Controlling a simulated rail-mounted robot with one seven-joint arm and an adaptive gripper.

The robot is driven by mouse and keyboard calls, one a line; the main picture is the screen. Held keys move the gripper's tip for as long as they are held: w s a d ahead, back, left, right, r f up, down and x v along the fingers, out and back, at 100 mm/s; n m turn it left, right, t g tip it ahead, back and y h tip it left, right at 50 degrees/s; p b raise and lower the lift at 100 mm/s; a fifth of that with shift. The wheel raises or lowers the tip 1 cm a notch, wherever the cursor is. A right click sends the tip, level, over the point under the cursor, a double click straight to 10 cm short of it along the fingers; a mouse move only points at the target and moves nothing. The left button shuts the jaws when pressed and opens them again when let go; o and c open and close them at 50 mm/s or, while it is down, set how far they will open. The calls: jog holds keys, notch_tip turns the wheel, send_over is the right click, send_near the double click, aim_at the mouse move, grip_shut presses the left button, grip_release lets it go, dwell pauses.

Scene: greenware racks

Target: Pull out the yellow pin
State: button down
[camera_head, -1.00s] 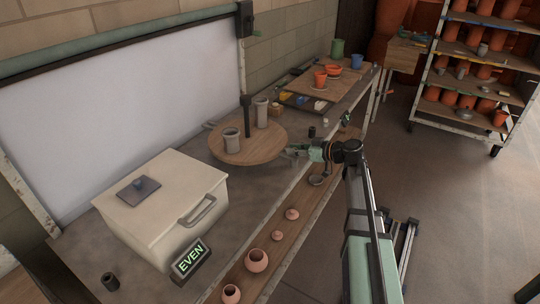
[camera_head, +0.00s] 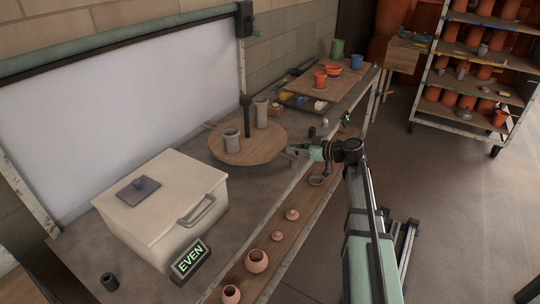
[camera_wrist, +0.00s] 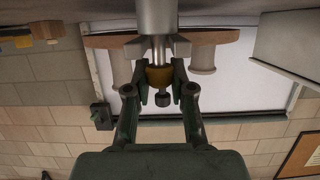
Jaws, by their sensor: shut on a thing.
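The yellow pin (camera_wrist: 160,76) shows in the wrist view as an ochre-yellow collar on a bright metal shaft, with a dark round end beyond it. My gripper (camera_wrist: 161,87) has its two dark green fingers on either side of it and is shut on it. In the head view my gripper (camera_head: 291,153) is at the right edge of the round wooden turntable (camera_head: 262,151); the pin is too small or hidden to make out there. Grey cylinders (camera_head: 232,141) and a dark post (camera_head: 247,117) stand on the turntable.
A cream box (camera_head: 160,210) with a handle and a sign reading EVEN (camera_head: 190,261) stand at the left. Small clay pots (camera_head: 256,260) line the front wooden shelf. A tray (camera_head: 304,103) lies behind the turntable. A pottery rack (camera_head: 474,70) stands far right, with open floor before it.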

jog(key=shift+r+p, duration=0.45)
jog(key=shift+r, duration=3.1)
jog(key=shift+r, duration=0.1)
